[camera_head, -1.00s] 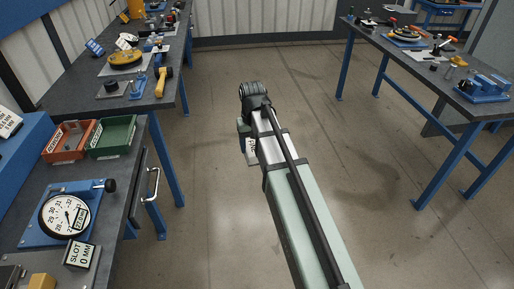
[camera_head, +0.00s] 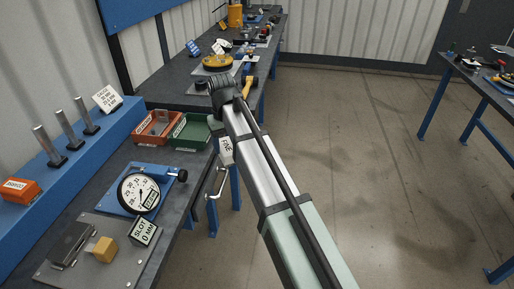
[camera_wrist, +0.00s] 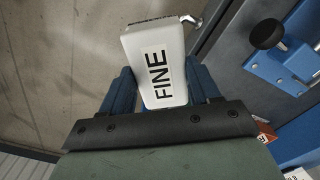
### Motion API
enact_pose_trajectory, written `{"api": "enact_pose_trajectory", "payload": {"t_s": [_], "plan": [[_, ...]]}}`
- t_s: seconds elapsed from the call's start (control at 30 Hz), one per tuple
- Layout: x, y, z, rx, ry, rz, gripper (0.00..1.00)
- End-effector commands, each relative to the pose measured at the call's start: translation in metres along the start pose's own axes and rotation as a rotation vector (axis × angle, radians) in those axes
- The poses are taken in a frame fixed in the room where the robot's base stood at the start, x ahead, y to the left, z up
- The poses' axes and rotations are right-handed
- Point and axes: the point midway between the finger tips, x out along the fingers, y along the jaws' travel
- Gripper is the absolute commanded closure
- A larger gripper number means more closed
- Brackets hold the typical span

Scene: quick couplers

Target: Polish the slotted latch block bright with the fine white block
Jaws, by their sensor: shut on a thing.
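The fine white block (camera_wrist: 157,66), marked FINE, is held between the blue fingers of my gripper (camera_wrist: 162,88) in the wrist view. In the head view the white block (camera_head: 226,150) shows just below the end of my arm, beside the bench edge; the fingers are mostly hidden there. A grey plate (camera_head: 118,262) on the near left bench carries a dark block (camera_head: 72,243) and a brass-yellow block (camera_head: 103,249). I cannot tell which of these is the slotted latch block. A sign (camera_head: 145,232) beside them reads SLOT 0 MM. The white block is apart from both.
A dial gauge (camera_head: 139,194) on a blue base with a black knob stands behind the plate. Red (camera_head: 157,128) and green (camera_head: 190,131) bins lie further back. A drawer handle (camera_head: 217,183) sticks out from the bench. The floor at right is clear.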

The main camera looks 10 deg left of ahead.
Motion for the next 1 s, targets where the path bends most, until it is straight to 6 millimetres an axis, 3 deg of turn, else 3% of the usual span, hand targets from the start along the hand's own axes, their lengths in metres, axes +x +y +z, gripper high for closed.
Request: {"api": "enact_pose_trajectory", "payload": {"t_s": [0.03,0.2,0.53,0.77,1.0], "plan": [[-0.006,-0.02,-0.007,-0.03,0.001,0.0,0.7],[-0.021,-0.079,-0.02,-0.114,0.001,0.0,0.7],[-0.053,-0.197,-0.028,-0.28,0.001,0.0,0.7],[-0.072,-0.281,-0.02,-0.391,0.0,0.0,0.7],[-0.078,-0.365,0.006,-0.484,-0.001,0.0,0.7]]}}
